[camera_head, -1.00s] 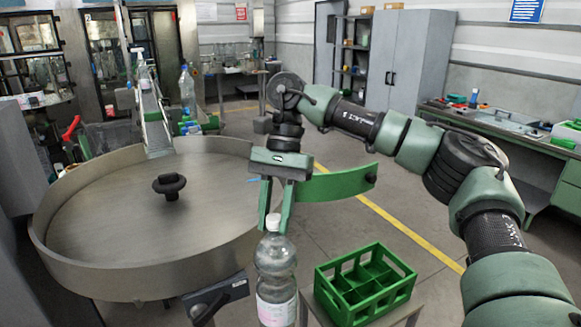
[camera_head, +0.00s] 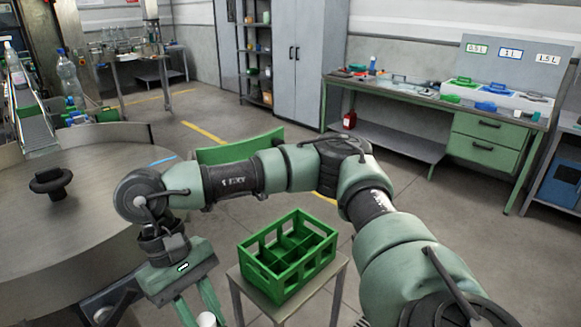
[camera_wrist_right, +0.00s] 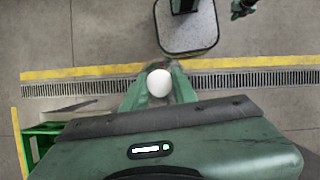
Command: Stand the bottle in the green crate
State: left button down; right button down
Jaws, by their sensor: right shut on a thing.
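My right gripper (camera_head: 204,312) is at the bottom of the head view, to the left of the green crate. It is shut on the bottle, of which only the white cap (camera_head: 206,319) shows there; the body is below the picture edge. In the right wrist view the cap (camera_wrist_right: 159,83) sits between the fingers (camera_wrist_right: 158,76). The green crate (camera_head: 275,268) is divided into compartments, which look empty, and stands on a small table (camera_head: 330,285). The bottle is apart from it. My left gripper is not in view.
A round metal turntable (camera_head: 70,225) with a black knob (camera_head: 51,181) fills the left. Another clear bottle (camera_head: 68,75) stands by the conveyor (camera_head: 33,125). A workbench (camera_head: 430,100) with coloured, labelled bins is at the back right. Open floor lies between the crate and the bench.

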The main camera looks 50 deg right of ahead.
aim_at(289, 252)
jog(key=l, duration=0.55)
jog(key=i+l+z, duration=0.15)
jog(key=l, duration=0.95)
jog(key=i+l+z, duration=0.1)
jog(key=l, duration=0.45)
